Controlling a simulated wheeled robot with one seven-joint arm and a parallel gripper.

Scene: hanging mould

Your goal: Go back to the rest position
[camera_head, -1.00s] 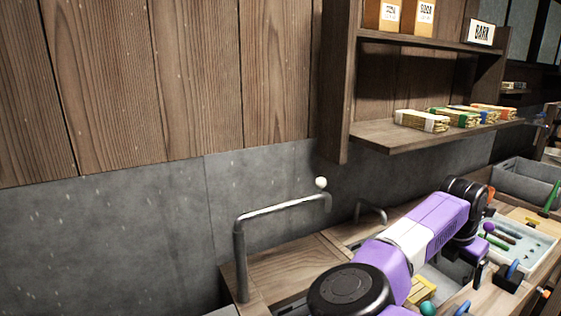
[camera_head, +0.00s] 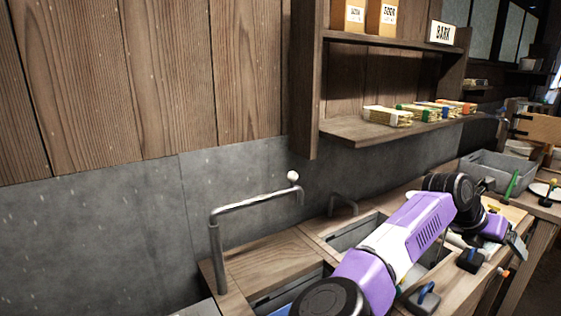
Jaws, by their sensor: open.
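My purple and white arm reaches from the bottom middle toward the right over the wooden workbench. Its black wrist joint and purple end section sit over the right part of the bench. My gripper (camera_head: 516,246) shows small and partly hidden at the end of the arm, at the bench's right edge. It is open, and I see nothing held in it.
A shelf (camera_head: 365,131) with paper bundles hangs above. A grey bin (camera_head: 497,174) stands behind my wrist. A blue-handled tool (camera_head: 427,291) is near the front.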

